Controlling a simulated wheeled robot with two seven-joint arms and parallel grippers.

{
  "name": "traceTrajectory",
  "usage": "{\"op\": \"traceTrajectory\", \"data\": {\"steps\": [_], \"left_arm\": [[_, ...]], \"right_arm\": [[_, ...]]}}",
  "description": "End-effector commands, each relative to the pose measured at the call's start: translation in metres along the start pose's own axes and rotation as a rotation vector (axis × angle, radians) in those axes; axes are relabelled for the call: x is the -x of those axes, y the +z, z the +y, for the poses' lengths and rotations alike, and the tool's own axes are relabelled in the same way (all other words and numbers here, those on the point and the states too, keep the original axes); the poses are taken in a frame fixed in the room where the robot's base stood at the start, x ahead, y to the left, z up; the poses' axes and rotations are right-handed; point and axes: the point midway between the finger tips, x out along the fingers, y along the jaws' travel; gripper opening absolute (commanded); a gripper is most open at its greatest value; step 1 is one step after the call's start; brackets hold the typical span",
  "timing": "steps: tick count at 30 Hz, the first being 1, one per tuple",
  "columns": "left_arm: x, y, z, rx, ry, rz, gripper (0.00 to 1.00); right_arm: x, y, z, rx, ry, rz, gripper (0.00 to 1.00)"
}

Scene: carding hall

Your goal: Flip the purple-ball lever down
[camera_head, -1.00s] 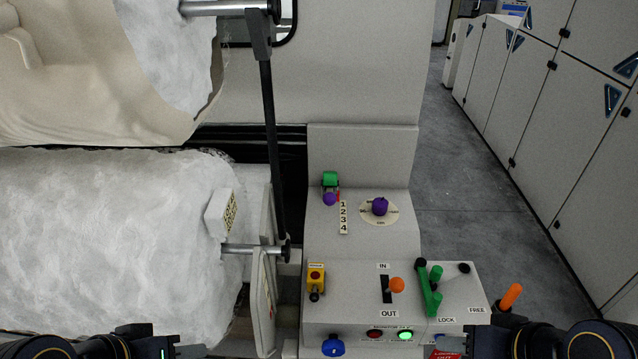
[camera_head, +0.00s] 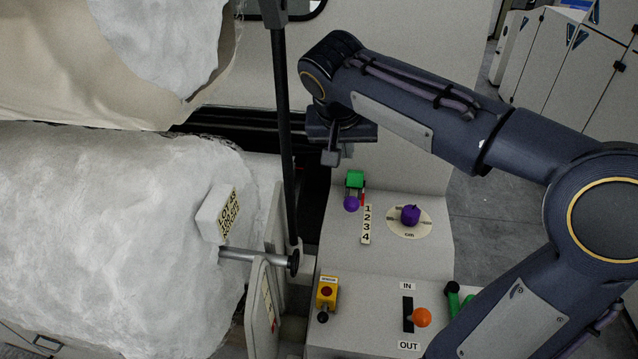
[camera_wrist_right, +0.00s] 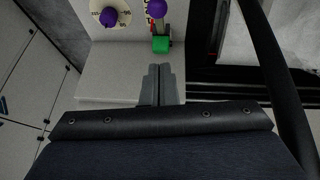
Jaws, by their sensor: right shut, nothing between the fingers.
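The purple-ball lever has a purple ball (camera_head: 351,204) just below a green block (camera_head: 355,179), on the sloped grey panel beside a 1-2-3-4 scale (camera_head: 366,224). In the right wrist view the ball (camera_wrist_right: 157,8) is at the top edge, with the green block (camera_wrist_right: 161,44) nearer the fingers. My right gripper (camera_head: 331,157) is above and slightly left of the green block in the head view, apart from the ball. In the wrist view its fingers (camera_wrist_right: 161,72) are shut together and empty. My left gripper is not in view.
A purple knob (camera_head: 410,214) on a round dial sits right of the lever. Lower on the console are a yellow box with a red button (camera_head: 326,292) and an orange-ball lever (camera_head: 421,317). A black upright bar (camera_head: 283,130) and white fibre roll (camera_head: 110,240) stand left.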

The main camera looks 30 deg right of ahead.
Motion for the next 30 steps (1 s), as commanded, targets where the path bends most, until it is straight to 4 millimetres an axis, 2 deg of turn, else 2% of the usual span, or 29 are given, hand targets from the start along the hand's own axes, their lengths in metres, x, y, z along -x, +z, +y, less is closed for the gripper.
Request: {"op": "traceTrajectory", "data": {"steps": [10, 14, 17, 29, 30], "left_arm": [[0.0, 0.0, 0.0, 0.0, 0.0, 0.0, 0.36], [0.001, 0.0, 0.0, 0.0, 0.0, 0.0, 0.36], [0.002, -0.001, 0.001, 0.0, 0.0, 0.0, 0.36], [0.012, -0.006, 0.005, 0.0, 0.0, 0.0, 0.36], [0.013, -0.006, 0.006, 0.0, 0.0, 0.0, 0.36]], "right_arm": [[0.0, -0.002, 0.0, -0.004, 0.003, 0.003, 0.0], [-0.006, -0.002, 0.0, -0.004, 0.003, 0.002, 0.0], [-0.019, -0.002, 0.0, -0.004, 0.005, 0.001, 0.0], [-0.101, -0.001, 0.001, -0.003, 0.005, -0.003, 0.0], [-0.106, 0.004, 0.001, 0.0, 0.005, -0.002, 0.0]]}}
